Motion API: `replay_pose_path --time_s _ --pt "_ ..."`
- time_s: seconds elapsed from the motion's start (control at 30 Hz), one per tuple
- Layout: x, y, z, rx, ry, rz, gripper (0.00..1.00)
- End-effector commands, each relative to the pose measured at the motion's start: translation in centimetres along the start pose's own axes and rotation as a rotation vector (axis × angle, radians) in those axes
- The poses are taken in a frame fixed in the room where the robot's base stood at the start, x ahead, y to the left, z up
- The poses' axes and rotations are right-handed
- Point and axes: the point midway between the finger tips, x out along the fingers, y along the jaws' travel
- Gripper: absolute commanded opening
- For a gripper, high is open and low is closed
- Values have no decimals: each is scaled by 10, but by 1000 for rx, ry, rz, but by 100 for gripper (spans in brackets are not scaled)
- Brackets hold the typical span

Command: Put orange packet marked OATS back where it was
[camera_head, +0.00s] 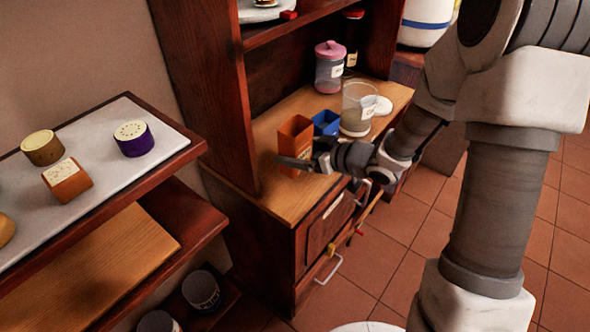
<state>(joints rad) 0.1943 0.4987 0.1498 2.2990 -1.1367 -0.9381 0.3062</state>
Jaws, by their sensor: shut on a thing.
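An orange packet (296,132) stands upright, with a dark open-looking top, at the left of the hutch's wooden counter (270,185). No OATS lettering can be read on it from here. My gripper (300,163) reaches in from the right, low on the packet's front, and is shut on it. One dark finger shows across the packet's lower front; the other finger is hidden. I cannot tell whether the packet's base touches the counter.
A blue container (326,123) and a clear jar (357,108) stand close to the right of the packet. A pink-lidded jar (329,68) is behind. At left, a shelf (105,180) holds a purple tin (133,139), a brown tin (43,148) and an orange-brown labelled block (67,180).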

Motion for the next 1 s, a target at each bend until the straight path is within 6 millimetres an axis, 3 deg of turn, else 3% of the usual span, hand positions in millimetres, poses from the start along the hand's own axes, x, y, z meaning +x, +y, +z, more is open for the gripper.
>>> replay_pose_path --time_s 0.4,0.77,0.8,0.83,1.0 --pt "18 0 42 0 1 -1 23" --pt "19 0 45 -2 2 0 23" --pt "19 0 46 -1 0 0 95" --pt "19 0 45 -1 1 0 100" --pt "19 0 45 -1 0 0 100"
